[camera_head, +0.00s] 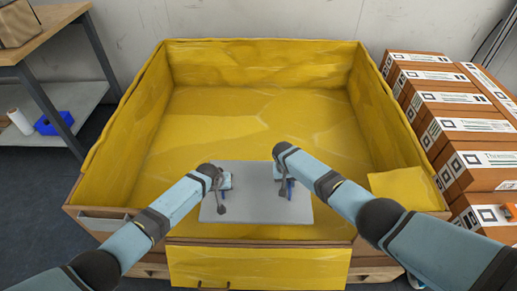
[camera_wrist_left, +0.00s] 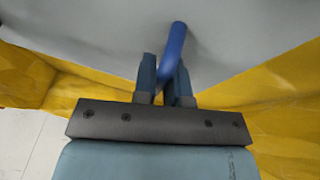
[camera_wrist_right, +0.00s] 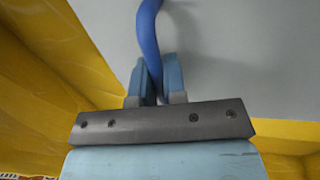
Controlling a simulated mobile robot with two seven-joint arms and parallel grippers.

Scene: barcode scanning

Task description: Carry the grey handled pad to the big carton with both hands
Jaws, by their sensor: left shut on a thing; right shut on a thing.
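The grey pad (camera_head: 256,205) is a flat rectangular board with blue handles, and it is over the front part of the big yellow-lined carton (camera_head: 170,160). My left gripper (camera_head: 224,182) is shut on the pad's left blue handle, which shows in the left wrist view (camera_wrist_left: 174,48). My right gripper (camera_head: 288,178) is shut on the right blue handle, which shows in the right wrist view (camera_wrist_right: 149,40). The pad's grey face fills much of both wrist views. Whether the pad touches the carton's floor, I cannot tell.
Stacked brown boxes with white labels (camera_head: 450,125) stand at the right. A shelf table (camera_head: 55,40) stands at the left, with a blue object (camera_head: 55,123) on its lower shelf. The carton's front flap (camera_head: 260,267) hangs down. The carton's back floor is clear.

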